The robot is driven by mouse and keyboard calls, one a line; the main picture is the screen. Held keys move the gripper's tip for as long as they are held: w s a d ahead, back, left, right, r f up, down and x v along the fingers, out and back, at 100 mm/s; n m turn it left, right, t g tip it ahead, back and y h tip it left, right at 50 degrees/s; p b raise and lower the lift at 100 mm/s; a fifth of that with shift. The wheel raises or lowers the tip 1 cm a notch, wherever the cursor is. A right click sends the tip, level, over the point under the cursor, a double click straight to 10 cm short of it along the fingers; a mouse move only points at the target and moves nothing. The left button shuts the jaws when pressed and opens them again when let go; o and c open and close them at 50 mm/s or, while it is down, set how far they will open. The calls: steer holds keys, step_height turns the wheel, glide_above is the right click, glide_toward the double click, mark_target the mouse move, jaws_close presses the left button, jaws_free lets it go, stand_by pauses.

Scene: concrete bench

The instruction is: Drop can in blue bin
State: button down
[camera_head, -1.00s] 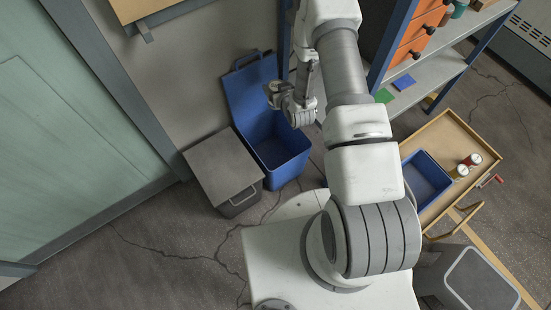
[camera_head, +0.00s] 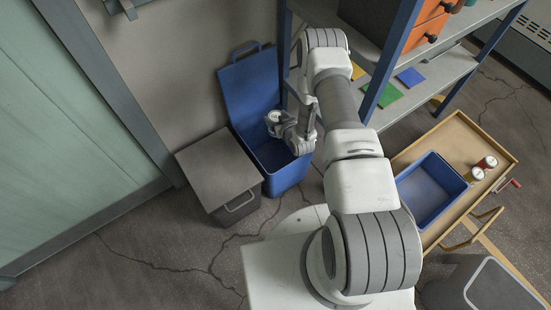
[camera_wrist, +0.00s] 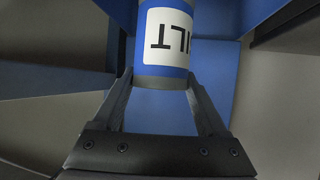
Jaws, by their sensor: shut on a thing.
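The blue bin (camera_head: 286,178) stands on the floor left of my arm, its lid (camera_head: 250,88) raised against the wall. My gripper (camera_head: 276,122) is over the bin's opening in the head view. In the wrist view my gripper (camera_wrist: 162,82) is shut on a blue can (camera_wrist: 148,70) with a white label, of which a few black letters show. The can's far end is cut off by the top edge of that view. In the head view the can is small and mostly hidden by the gripper, and its height above the rim is hard to tell.
A closed grey bin (camera_head: 215,172) stands directly left of the blue bin. A shelf unit (camera_head: 425,85) is on the right. A wooden tray table (camera_head: 455,135) there holds a blue tray (camera_head: 428,190) and two small cans (camera_head: 482,167).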

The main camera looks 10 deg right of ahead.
steer(key=shift+f+b, duration=1.35)
steer(key=shift+f, duration=0.85)
steer(key=shift+c, duration=0.8)
jaws_free()
steer(key=shift+o, duration=0.8)
steer(key=shift+s, duration=0.1)
steer(key=p+v, duration=0.6)
steer(key=v, duration=1.1)
steer(key=shift+r, duration=0.1)
